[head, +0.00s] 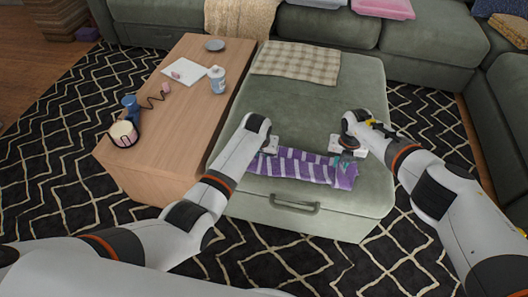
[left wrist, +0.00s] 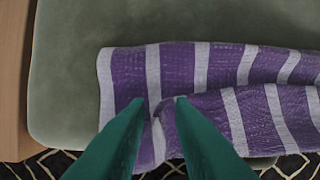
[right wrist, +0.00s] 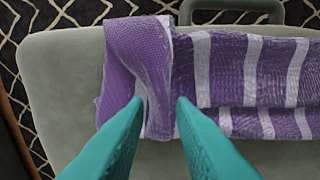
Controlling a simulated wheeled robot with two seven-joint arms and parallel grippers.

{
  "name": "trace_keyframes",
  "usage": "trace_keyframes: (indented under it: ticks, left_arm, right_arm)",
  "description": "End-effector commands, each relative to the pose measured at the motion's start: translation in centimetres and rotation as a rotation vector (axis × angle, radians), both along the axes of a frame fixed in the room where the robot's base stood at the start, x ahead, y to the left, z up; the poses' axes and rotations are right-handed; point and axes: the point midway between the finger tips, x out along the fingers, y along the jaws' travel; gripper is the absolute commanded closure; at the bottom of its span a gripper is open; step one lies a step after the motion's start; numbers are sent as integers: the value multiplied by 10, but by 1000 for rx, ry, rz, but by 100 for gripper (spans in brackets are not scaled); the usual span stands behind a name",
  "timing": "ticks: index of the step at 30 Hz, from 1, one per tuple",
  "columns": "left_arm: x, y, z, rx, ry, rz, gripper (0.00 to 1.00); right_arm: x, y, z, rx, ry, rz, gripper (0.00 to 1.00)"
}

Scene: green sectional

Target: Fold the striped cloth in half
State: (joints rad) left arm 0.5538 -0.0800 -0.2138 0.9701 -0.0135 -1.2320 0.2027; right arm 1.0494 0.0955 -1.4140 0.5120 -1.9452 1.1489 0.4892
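The purple and white striped cloth (head: 293,164) lies as a narrow band along the front of the green ottoman (head: 352,90). It has overlapping layers, with a slanting upper edge in the left wrist view (left wrist: 215,100). In the right wrist view, its end (right wrist: 135,50) is turned askew over the layers below. My left gripper (left wrist: 157,98) is over the cloth's left end, its fingers apart with a small raised crease between them. My right gripper (right wrist: 159,99) is at the cloth's right end, its fingers apart on either side of a cloth edge. I see no pinch in either.
A beige checked cloth (head: 297,63) lies at the ottoman's back. A wooden table (head: 185,120) adjoins on the left, holding a mug (head: 124,133), a white bottle (head: 217,79) and a dish (head: 214,45). The ottoman's middle is clear. Its front handle (head: 294,206) is below the cloth.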

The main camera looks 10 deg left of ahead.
Motion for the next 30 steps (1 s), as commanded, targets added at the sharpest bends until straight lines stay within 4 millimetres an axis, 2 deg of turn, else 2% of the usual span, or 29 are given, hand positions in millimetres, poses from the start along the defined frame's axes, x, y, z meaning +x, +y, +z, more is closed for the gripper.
trace_keyframes:
  ticks: [2, 21, 23, 30]
  left_arm:
    - [0, 4, 1, 1, 0, 1, 72]
    - [-1, 34, 2, 5, -3, -3, 20]
    - [-1, 36, 3, 4, -4, -4, 16]
    - [-1, 35, 3, 4, -4, -4, 16]
  right_arm:
    - [-1, -4, 1, -1, 0, 1, 70]
    - [-15, -35, 4, -8, 5, 3, 18]
    - [-15, -35, 4, -7, 5, 4, 16]
    - [-15, -34, 4, -7, 5, 3, 16]
